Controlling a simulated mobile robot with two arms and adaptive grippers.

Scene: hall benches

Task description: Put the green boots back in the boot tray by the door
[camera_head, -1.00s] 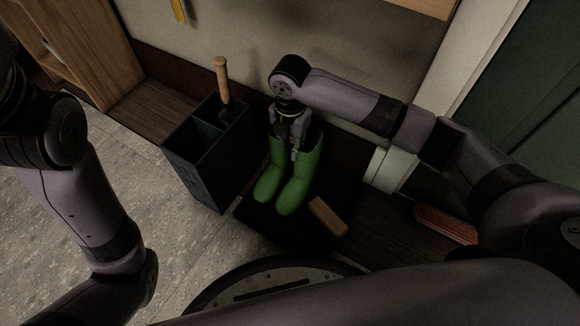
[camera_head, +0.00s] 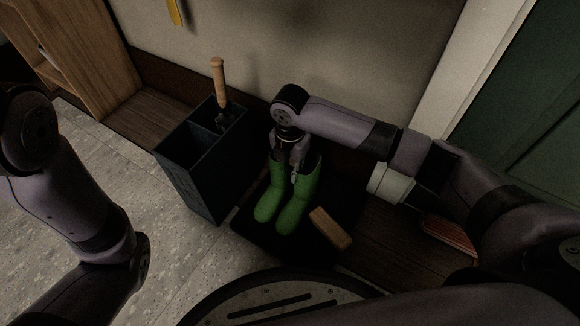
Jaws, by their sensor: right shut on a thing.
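The pair of green boots (camera_head: 287,200) stands upright, side by side, over the black boot tray (camera_head: 262,242) in the head view. Whether the soles touch the tray is hard to tell in the dark. My right gripper (camera_head: 293,172) comes down from above and is shut on the boots at their tops, where the two shafts meet. The inner side of the grip is hidden. My left arm shows at the left edge, but its gripper is out of view.
A dark divided bin (camera_head: 189,175) with a wooden-handled tool (camera_head: 219,84) stands left of the tray. A wooden block or brush (camera_head: 330,228) lies on the tray, right of the boots. A reddish brush-like thing (camera_head: 449,236) lies farther right. A wall is behind; open floor is at left.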

